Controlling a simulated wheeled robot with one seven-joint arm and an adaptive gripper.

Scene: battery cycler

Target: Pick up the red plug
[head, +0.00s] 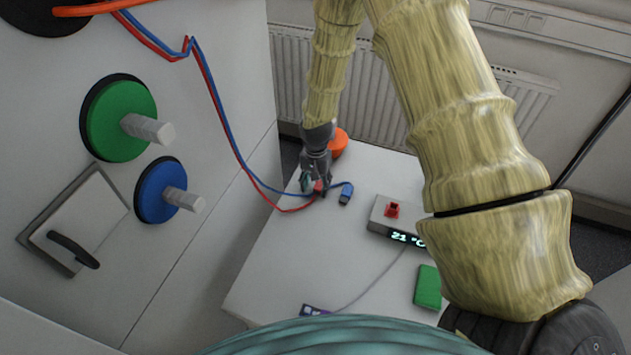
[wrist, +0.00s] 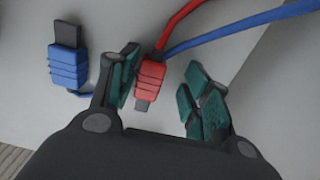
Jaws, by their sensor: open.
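The red plug (wrist: 150,76) lies on the white table with its red cable running away toward the top of the wrist view. My gripper (wrist: 165,95) is open, with its green-padded fingers on either side of the plug. The plug is close to the left finger, and a gap shows between it and the right finger. I cannot tell whether the left finger touches it. In the head view my gripper (head: 314,183) is low over the table, and the plug (head: 318,186) shows partly hidden at its fingers.
A blue plug (wrist: 67,62) lies left of my gripper in the wrist view; it also shows in the head view (head: 346,193). A grey box (head: 379,218) with a red socket (head: 393,209) and display, a green block (head: 427,288) and an orange object (head: 338,143) are on the table (head: 270,262).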

